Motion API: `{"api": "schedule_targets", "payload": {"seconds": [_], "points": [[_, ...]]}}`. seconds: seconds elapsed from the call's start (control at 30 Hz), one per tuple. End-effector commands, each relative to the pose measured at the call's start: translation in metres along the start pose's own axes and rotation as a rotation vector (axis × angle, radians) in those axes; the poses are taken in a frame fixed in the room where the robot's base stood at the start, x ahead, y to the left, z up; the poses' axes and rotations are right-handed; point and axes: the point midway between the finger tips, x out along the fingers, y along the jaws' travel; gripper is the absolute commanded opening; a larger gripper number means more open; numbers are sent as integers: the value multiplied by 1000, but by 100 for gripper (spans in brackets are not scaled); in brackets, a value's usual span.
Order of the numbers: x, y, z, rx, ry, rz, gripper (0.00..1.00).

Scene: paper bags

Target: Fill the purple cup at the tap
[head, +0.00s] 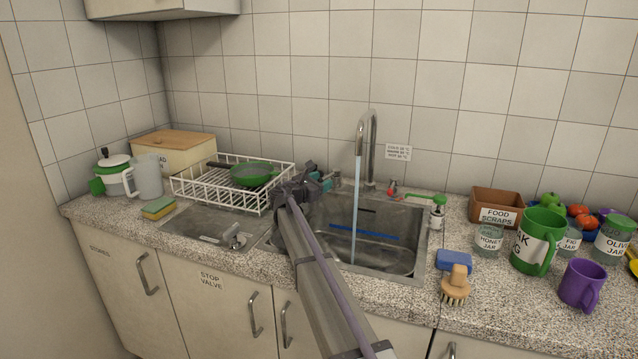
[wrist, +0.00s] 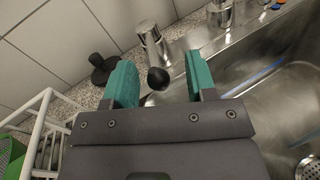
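The purple cup (head: 583,285) stands upright on the counter at the far right, its handle toward the front right. The tap (head: 371,150) stands behind the sink, and a stream of water (head: 355,210) runs from its spout into the right basin (head: 395,258). My gripper (head: 322,182) is at the back left of that basin, far from the cup. In the wrist view its two teal fingers are apart, with a black round knob (wrist: 158,79) showing between them beside a metal post (wrist: 149,38). I cannot tell whether the fingers touch the knob.
A white dish rack (head: 205,185) with a green pan (head: 254,174) stands left of my gripper. A green mug (head: 538,240), glass jars and a brown food scraps box (head: 495,207) crowd the right counter. A blue sponge (head: 454,262) and brush (head: 456,284) lie near the cup.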

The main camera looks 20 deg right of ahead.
Motion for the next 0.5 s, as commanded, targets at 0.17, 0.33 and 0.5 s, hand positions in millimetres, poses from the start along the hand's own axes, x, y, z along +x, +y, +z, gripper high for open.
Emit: {"api": "schedule_targets", "payload": {"seconds": [0.17,0.33,0.5], "points": [[0,0,0,0,0,0,52],[-13,0,0,0,0,1,52],[-54,-1,0,0,1,4,52]]}}
